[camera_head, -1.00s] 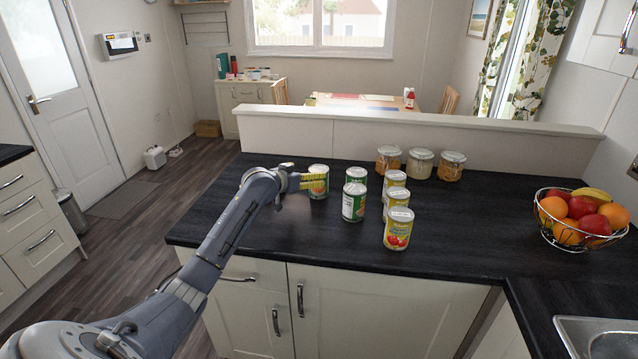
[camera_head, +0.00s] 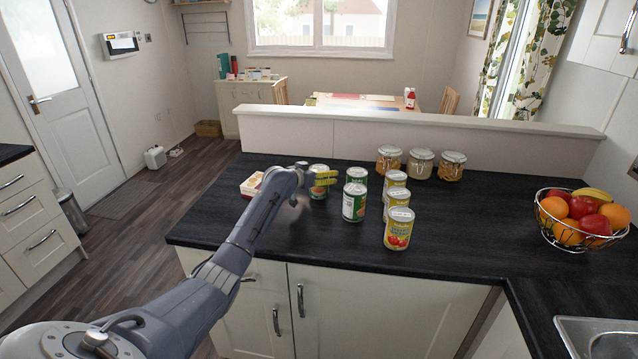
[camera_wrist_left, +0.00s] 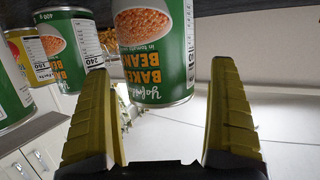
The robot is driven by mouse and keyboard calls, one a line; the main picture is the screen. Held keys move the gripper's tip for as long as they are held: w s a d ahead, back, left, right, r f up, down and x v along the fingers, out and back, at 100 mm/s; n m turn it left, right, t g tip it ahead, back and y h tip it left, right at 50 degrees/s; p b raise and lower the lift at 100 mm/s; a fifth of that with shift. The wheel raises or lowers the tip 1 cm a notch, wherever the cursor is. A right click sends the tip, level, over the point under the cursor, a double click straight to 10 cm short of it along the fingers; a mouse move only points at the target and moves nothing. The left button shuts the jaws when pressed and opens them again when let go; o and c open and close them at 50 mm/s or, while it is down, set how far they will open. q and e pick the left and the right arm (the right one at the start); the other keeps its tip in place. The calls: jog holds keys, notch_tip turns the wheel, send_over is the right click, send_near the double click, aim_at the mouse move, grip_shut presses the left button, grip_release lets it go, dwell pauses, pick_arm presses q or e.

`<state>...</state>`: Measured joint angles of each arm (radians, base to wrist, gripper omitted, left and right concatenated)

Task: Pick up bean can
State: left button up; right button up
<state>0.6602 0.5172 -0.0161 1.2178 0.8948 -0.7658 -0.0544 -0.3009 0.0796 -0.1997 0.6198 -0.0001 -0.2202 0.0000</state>
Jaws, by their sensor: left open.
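The bean can (camera_head: 317,190), green with a pale lid, stands upright at the left of the can group on the dark worktop. My left gripper (camera_head: 326,177), with yellow fingers, is open and overlaps this can in the head view. In the left wrist view, which is upside down, a baked beans can (camera_wrist_left: 152,60) shows in the gap between the two fingers (camera_wrist_left: 158,110), with clear space on both sides. How deep it sits between them I cannot tell. Two more green cans, a rear one (camera_head: 357,175) and a front one (camera_head: 353,205), stand to its right.
Three yellow cans (camera_head: 398,230) stand in a row further right. Several glass jars (camera_head: 420,164) stand at the back against the low partition (camera_head: 430,140). A small box (camera_head: 250,185) lies left of my gripper. A fruit basket (camera_head: 580,220) is at the right. The front worktop is clear.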

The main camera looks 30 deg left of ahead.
pick_arm(q)
jog(key=shift+w, duration=0.2)
jog(key=shift+c, duration=0.3)
jog(key=c, duration=1.5)
jog(key=shift+c, duration=0.5)
jog(key=shift+r, duration=0.15)
